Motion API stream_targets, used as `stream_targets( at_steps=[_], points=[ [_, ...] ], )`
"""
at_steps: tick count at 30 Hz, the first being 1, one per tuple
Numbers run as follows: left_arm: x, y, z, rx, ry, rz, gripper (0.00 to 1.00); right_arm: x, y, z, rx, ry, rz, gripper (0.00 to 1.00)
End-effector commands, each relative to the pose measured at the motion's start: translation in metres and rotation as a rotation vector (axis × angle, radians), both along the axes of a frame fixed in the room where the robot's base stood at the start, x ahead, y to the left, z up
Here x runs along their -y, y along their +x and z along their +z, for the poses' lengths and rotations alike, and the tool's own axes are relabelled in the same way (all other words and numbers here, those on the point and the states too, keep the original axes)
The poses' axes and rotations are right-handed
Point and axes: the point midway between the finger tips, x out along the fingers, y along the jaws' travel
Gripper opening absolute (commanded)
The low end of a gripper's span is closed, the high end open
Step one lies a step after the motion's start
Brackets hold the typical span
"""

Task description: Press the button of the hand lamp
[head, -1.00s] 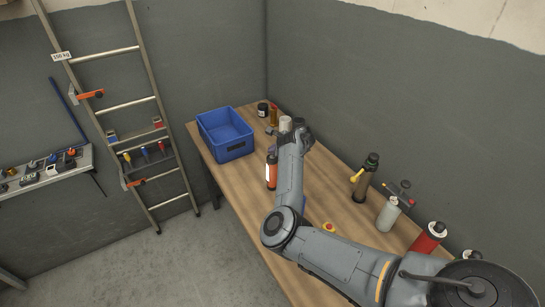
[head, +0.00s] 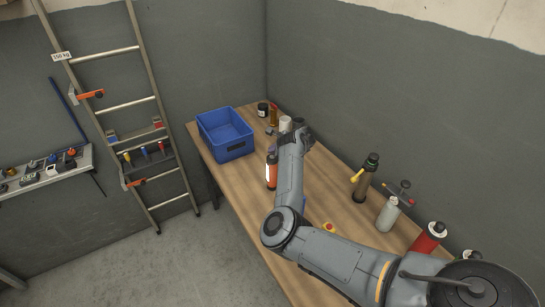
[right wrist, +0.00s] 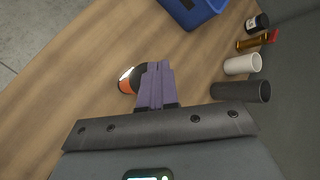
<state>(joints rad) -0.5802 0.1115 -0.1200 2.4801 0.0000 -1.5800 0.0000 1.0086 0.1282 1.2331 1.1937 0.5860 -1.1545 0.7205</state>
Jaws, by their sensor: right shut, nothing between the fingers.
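An upright orange cylinder with a black top and a pale panel, which looks like the hand lamp (head: 271,173), stands on the workbench in front of the blue crate. It also shows in the right wrist view (right wrist: 126,86), partly covered by my fingers. My right gripper (right wrist: 157,68) is shut and empty, its purple fingers just right of the lamp's black top. I cannot tell whether they touch it. The button cannot be made out. In the head view my forearm hides the right fingertips. My left gripper is not in view.
The blue crate (head: 226,146) stands behind the lamp. A white cylinder (right wrist: 242,64) and a dark cylinder (right wrist: 241,91) stand to the right. A brown bottle (head: 362,180), grey bottle (head: 388,214) and red canister (head: 428,238) line the wall side. Bare wood (right wrist: 60,110) lies left of the lamp.

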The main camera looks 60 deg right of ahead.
Motion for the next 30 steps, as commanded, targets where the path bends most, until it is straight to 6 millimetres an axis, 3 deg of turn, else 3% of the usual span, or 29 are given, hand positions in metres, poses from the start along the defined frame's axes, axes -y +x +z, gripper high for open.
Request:
stream_targets(
  at_steps=[30],
  points=[
    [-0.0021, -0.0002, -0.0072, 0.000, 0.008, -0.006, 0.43, -0.0001, 0.0001, -0.0094, 0.000, 0.000, 0.000, 0.00]
  ],
)
